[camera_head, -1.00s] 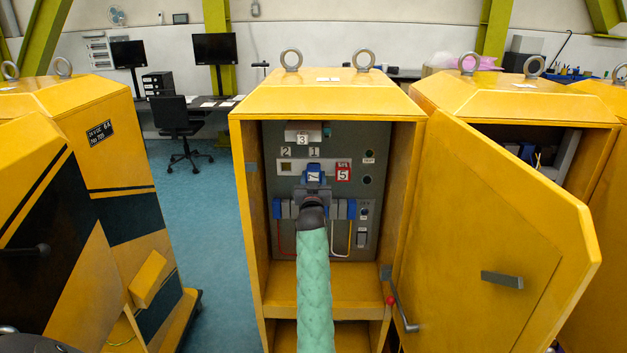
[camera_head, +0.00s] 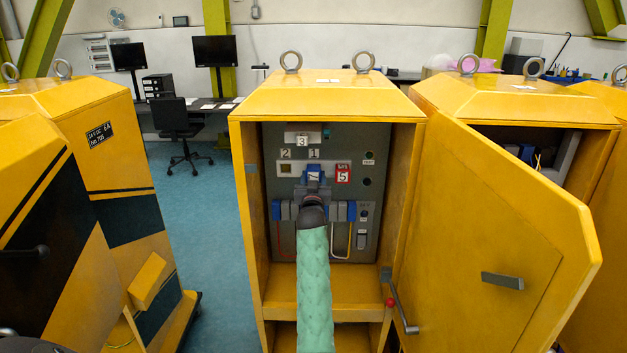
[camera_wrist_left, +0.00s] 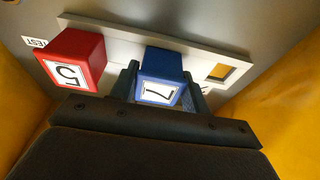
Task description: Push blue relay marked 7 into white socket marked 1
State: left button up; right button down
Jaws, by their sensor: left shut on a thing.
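The blue relay marked 7 (camera_head: 313,173) is at the white socket strip (camera_head: 300,164), below the label 1. In the left wrist view the relay (camera_wrist_left: 162,76) sits against the strip (camera_wrist_left: 120,32), between the dark fingers of my left gripper (camera_wrist_left: 158,88). My left gripper (camera_head: 313,187) is shut on it. The relay hides socket 1, so I cannot tell how deep it sits. My right gripper is not in view.
A red relay marked 5 (camera_head: 343,175) sits beside the blue one. An empty square socket (camera_head: 286,169) is under label 2. Blue-ended grey parts (camera_head: 345,211) flank my wrist below. The yellow cabinet door (camera_head: 490,240) stands open at the right.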

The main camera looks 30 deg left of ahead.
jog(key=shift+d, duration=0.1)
pick_arm(q)
jog(key=shift+r, duration=0.15)
jog(key=o, duration=0.5)
jog(key=shift+w, duration=0.1)
jog(key=shift+a, duration=0.1)
jog(key=o, duration=0.6)
jog(key=shift+w, duration=0.1)
